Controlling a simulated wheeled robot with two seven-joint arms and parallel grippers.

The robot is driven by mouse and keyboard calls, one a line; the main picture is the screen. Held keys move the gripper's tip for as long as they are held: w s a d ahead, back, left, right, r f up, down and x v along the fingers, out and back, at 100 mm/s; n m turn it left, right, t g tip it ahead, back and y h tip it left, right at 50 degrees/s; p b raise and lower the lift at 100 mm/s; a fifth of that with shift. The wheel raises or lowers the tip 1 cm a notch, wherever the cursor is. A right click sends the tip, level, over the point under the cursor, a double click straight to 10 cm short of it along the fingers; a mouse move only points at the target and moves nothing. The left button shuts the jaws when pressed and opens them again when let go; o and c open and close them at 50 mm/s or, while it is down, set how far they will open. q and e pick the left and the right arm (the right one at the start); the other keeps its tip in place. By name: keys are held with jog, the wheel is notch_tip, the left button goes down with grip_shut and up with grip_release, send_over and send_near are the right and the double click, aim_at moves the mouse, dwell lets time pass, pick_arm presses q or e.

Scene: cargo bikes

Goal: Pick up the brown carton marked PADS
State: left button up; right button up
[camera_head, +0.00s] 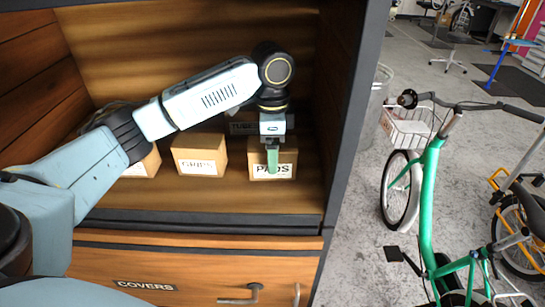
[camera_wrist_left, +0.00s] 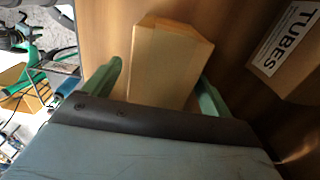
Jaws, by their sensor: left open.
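The brown carton marked PADS (camera_head: 287,171) stands on the shelf floor at the right end of the row in the head view. My left gripper (camera_head: 272,160) points down over it, with a green finger in front of part of its label. In the left wrist view the carton (camera_wrist_left: 165,60) sits between the two green fingers of the open left gripper (camera_wrist_left: 160,88). Its label does not show there, and I cannot tell whether the fingers touch it. My right gripper is in neither view.
A carton marked GRIPS (camera_head: 199,155) stands left of PADS. The cabinet's right wall (camera_head: 345,120) is close. Below is a COVERS drawer (camera_head: 190,270). A green bike (camera_head: 428,200) stands outside.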

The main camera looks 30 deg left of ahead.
pick_arm(q)
jog(key=c, duration=1.2)
jog(key=shift+r, duration=0.15)
